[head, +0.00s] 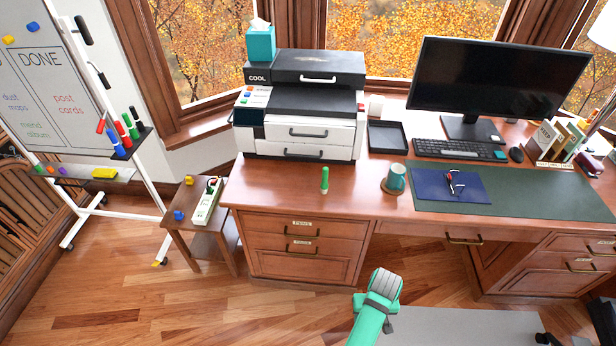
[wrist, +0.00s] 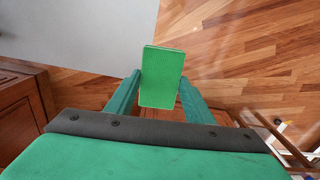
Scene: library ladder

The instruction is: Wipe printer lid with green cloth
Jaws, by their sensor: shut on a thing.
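The printer (head: 305,120) stands on the left part of the wooden desk. Its dark lid (head: 325,65), with a white handle on the front edge, is on top and looks closed. My gripper (wrist: 160,88) is shut on a bright green, flat rectangular piece, which looks like the folded green cloth (wrist: 162,70). The cloth sticks out past the fingertips, above the wooden floor. In the head view my arm is low in front of the desk, well away from the printer; the fingers and the cloth cannot be made out there.
A teal tissue box (head: 260,45) stands at the printer's back left. A green marker (head: 324,180) stands upright on the desk, near a mug (head: 396,180) and a black tray (head: 387,137). A side table (head: 207,235) with a power strip and a whiteboard (head: 45,90) are left.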

